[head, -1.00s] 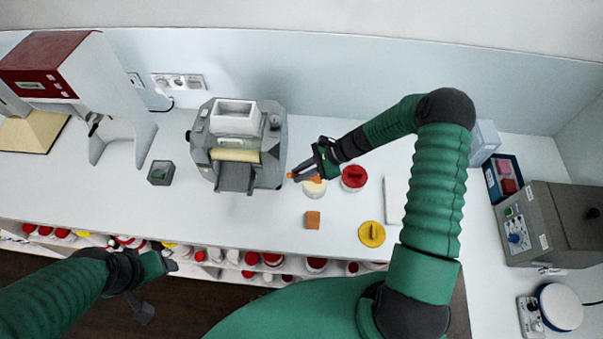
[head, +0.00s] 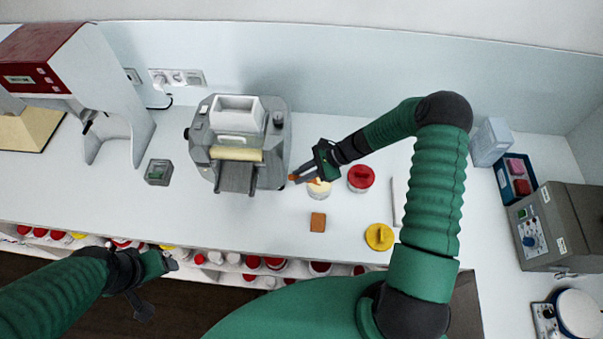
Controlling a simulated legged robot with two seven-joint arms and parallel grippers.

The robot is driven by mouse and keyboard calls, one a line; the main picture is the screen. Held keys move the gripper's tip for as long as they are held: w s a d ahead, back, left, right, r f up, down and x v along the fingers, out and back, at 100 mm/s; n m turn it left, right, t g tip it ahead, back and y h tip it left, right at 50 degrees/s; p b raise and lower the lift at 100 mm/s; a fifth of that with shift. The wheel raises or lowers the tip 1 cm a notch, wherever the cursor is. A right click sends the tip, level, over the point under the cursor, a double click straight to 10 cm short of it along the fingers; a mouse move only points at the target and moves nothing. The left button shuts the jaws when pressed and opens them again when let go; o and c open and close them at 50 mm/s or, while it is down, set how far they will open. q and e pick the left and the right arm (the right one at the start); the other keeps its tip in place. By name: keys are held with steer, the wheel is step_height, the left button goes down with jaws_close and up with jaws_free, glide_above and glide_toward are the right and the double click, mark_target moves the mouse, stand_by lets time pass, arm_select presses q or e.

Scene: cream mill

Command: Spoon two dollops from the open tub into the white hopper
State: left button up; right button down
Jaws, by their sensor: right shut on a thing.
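The open tub (head: 319,191) is a small white pot with pale cream content, on the bench right of the mill. The white hopper (head: 236,115) is the open rectangular box on top of the grey mill (head: 272,152). My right gripper (head: 300,177) is shut on an orange-brown spoon-like tool (head: 292,178) just above the tub's far left rim. Most of the tool is hidden by the fingers, so I cannot tell whether it carries cream. My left gripper (head: 160,275) is low at the left, in front of the shelf, away from the bench top; its fingers show poorly.
A red-lidded tub (head: 361,178) stands right of the open tub. A yellow lid (head: 379,237) and a brown block (head: 318,222) lie nearer the front edge. A small grey-green dish (head: 159,172) lies left of the mill. A grey instrument (head: 550,228) stands at the right.

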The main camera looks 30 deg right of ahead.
steer(key=shift+s+f, duration=0.1)
steer(key=shift+f, duration=0.35)
arm_select(q)
steer(key=shift+s+f, duration=0.35)
arm_select(e)
steer(key=shift+s, duration=0.2)
steer(key=shift+w+r, duration=0.15)
steer(key=shift+r, duration=0.45)
step_height(320, 180, up, 3)
steer(key=p, duration=0.2)
steer(key=shift+p, duration=0.35)
steer(key=shift+r+p, duration=0.55)
steer(key=shift+r, duration=0.2)
arm_select(q)
step_height(320, 180, up, 4)
steer(key=shift+w, duration=0.15)
